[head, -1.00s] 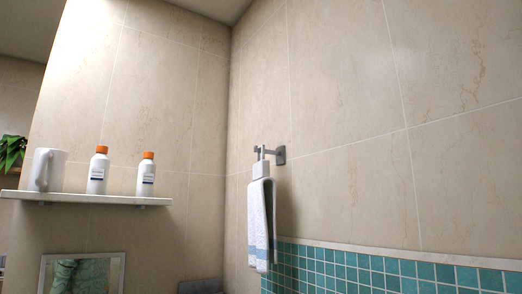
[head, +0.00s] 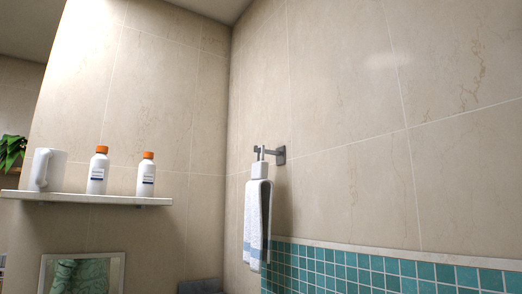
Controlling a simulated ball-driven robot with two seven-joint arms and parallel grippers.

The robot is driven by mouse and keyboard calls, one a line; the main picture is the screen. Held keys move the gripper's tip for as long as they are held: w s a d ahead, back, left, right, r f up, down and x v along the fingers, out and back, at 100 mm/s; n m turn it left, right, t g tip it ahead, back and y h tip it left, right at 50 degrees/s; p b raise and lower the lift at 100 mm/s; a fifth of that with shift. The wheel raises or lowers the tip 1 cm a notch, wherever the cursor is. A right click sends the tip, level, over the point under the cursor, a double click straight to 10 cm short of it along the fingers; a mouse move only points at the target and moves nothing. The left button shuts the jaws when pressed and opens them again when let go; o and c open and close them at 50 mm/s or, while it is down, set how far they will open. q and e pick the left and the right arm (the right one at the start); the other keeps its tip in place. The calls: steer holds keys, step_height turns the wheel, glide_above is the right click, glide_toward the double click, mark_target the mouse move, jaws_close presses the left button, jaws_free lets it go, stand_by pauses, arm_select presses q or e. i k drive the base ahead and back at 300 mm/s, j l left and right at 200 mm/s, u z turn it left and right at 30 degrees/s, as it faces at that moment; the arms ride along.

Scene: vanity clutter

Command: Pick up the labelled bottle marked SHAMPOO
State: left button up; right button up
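The left bottle (head: 97,172) is a little larger in the picture than the right bottle (head: 146,175). The label print is too small to read, so I cannot tell which one is marked SHAMPOO. Neither of my grippers shows in the head view.
The pale shelf (head: 100,199) also holds a white mug (head: 50,170) left of the bottles. A towel (head: 257,222) hangs from a wall holder (head: 278,154) right of the shelf. A framed picture or mirror (head: 118,276) is below the shelf. A plant (head: 11,152) is at the far left.

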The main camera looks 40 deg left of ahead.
mark_target(98, 177)
steer(key=u, duration=2.15)
